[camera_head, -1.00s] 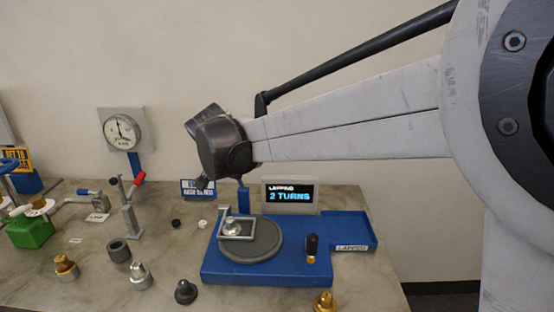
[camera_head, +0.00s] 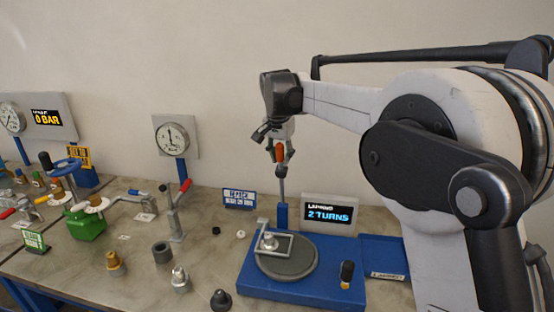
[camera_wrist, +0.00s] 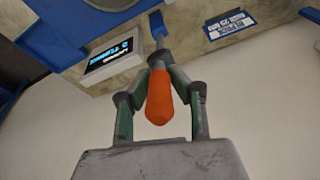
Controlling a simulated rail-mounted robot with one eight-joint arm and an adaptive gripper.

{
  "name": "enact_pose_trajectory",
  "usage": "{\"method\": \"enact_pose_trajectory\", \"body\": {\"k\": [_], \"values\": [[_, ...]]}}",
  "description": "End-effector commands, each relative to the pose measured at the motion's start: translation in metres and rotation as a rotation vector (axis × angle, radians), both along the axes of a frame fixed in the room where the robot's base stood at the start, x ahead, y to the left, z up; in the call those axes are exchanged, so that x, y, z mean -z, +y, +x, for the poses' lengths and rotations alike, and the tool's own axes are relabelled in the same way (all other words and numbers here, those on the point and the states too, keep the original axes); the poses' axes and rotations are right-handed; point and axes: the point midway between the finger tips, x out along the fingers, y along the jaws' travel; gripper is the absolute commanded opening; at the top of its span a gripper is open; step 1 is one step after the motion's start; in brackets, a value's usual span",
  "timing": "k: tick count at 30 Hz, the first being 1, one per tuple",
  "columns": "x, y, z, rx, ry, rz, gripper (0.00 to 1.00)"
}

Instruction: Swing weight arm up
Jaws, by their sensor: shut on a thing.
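The weight arm (camera_head: 281,188) is a thin grey rod standing about upright above a blue post at the back of the blue lapping base (camera_head: 315,286). Its orange handle (camera_head: 279,153) is at the top. My gripper (camera_head: 281,149) is shut around this handle. In the wrist view the orange handle (camera_wrist: 159,97) sits between the two fingers of my gripper (camera_wrist: 158,64), and the rod runs away beyond the fingertips. A metal bracket holding a silver part (camera_head: 269,241) lies over the grey round plate (camera_head: 296,264) on the base.
A lapping display (camera_head: 328,214) reading "2 TURNS" stands right of the post. A blue-and-white sign (camera_head: 239,199) stands to its left. A gauge (camera_head: 172,138), a red-handled stand (camera_head: 177,222) and several loose fittings are further left. The air around the handle looks clear.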

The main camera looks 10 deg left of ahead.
Motion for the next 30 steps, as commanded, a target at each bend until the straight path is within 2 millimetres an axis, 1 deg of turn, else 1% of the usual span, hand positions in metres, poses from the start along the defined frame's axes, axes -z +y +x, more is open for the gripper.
{"method": "enact_pose_trajectory", "body": {"k": [3,15,16,20,27,30], "values": [[-0.0011,-0.0011,0.0038,0.003,0.006,0.002,0.00],[-0.0021,-0.0016,0.0057,0.003,0.004,0.003,0.00],[-0.0022,-0.0016,0.0058,0.003,0.004,0.003,0.22],[-0.0017,-0.0018,0.0052,0.003,0.006,0.002,0.39],[-0.0012,-0.0019,0.0042,0.004,0.008,0.001,0.39],[-0.0048,-0.0019,0.0031,0.003,0.008,0.000,0.39]]}}
